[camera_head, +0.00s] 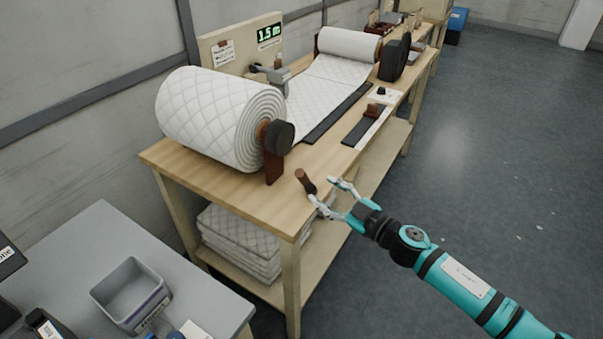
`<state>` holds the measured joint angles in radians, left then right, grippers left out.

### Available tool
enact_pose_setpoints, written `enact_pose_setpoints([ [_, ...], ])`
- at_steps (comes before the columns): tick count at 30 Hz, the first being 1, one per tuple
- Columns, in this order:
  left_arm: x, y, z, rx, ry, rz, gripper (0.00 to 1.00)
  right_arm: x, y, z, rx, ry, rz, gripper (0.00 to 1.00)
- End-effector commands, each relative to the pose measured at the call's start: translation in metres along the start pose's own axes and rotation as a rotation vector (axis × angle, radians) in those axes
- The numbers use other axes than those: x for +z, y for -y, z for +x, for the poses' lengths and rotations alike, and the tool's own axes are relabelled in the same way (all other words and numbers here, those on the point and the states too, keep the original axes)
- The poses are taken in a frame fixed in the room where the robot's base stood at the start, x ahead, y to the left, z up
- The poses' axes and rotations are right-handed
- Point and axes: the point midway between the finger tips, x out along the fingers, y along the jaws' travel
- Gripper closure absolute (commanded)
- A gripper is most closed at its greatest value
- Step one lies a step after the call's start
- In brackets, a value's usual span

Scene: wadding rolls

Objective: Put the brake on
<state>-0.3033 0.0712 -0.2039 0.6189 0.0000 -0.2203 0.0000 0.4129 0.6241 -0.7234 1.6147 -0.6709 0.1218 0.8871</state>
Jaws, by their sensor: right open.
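A large quilted white wadding roll (212,115) lies at the near end of the wooden table. A round black knob (279,137) sits at its end face on a dark red-brown bracket (274,168). A short brown handle (305,181) stands tilted at the table's front edge, in front of the roll; it may be the brake lever, but its lower end is hard to make out. My right gripper (327,193) is open, its fingertips just right of and below the brown handle. I cannot tell whether a finger touches it. My left gripper is out of view.
Wadding runs along the table (165,157) to a smaller roll (348,44) beside a black wheel (395,58). Folded wadding (240,240) lies on the lower shelf. A grey bin (131,293) stands lower left. Floor at right is clear.

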Motion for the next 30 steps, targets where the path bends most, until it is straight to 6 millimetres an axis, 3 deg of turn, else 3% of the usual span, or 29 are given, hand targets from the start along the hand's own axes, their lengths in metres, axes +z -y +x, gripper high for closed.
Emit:
enact_pose_setpoints([
  [6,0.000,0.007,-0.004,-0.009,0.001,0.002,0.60,-0.001,-0.001,0.048,0.002,-0.003,0.001,0.52],
  [12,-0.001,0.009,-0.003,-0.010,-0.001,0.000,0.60,0.000,0.000,0.077,0.002,-0.001,0.000,0.52],
  [25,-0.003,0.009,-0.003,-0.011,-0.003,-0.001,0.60,0.000,0.000,0.088,0.000,0.000,0.000,0.52],
  [30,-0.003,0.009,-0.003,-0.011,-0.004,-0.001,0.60,0.001,0.000,0.088,0.000,0.000,0.000,0.72],
])
